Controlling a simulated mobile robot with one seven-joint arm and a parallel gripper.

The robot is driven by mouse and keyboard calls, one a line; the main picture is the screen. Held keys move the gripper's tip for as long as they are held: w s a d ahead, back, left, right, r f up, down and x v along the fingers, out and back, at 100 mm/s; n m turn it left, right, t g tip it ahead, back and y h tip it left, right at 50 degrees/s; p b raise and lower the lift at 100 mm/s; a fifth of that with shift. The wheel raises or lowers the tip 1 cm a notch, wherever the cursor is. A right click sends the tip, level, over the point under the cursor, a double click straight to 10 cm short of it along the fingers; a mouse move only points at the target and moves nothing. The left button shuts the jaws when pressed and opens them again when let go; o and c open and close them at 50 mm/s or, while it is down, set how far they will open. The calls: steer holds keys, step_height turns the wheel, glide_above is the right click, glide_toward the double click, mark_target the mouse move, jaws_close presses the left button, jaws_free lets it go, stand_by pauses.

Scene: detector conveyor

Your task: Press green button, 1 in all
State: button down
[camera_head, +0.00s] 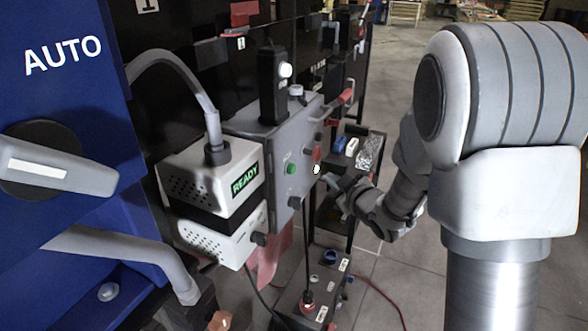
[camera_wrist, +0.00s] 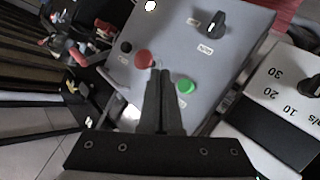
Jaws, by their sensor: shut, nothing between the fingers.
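The green button (camera_head: 291,169) is on the front face of a grey control box (camera_head: 285,140), and it shows close to my fingers in the wrist view (camera_wrist: 184,87). A red button (camera_wrist: 145,59) sits on the same face, on the other side of my fingertips. My gripper (camera_wrist: 161,74) is shut and empty, its two fingers together and pointing toward the panel between the red and green buttons. In the head view, my gripper (camera_head: 326,180) is to the right of the green button. I cannot tell how far the fingertips are from the panel.
A black knob (camera_wrist: 210,24) and a small black button (camera_wrist: 125,47) are on the same panel. A white READY box (camera_head: 210,180) stands left of the control box. A blue AUTO cabinet (camera_head: 75,110) fills the left. Open floor (camera_head: 385,290) lies at the lower right.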

steer(key=w+a, duration=0.2)
steer(key=a, duration=0.3)
steer(key=shift+w+a, duration=0.2)
steer(key=shift+a, duration=0.2)
steer(key=shift+a+b, duration=0.1)
steer(key=shift+b, duration=0.25)
stand_by(1.4)
steer(key=shift+w+a, duration=0.15)
steer(key=shift+a, duration=0.15)
steer(key=shift+w+a+b, duration=0.2)
steer(key=shift+a+b, duration=0.25)
steer(key=shift+a, duration=0.05)
stand_by(0.9)
steer(key=shift+d, duration=0.1)
steer(key=shift+s+d, duration=0.35)
steer(key=shift+d, duration=0.45)
steer(key=shift+s+d, duration=0.3)
steer(key=shift+d, duration=0.45)
steer(key=shift+s+d, duration=0.35)
steer(key=shift+d, duration=0.45)
steer(key=shift+s+d, duration=0.3)
steer(key=shift+d, duration=0.45)
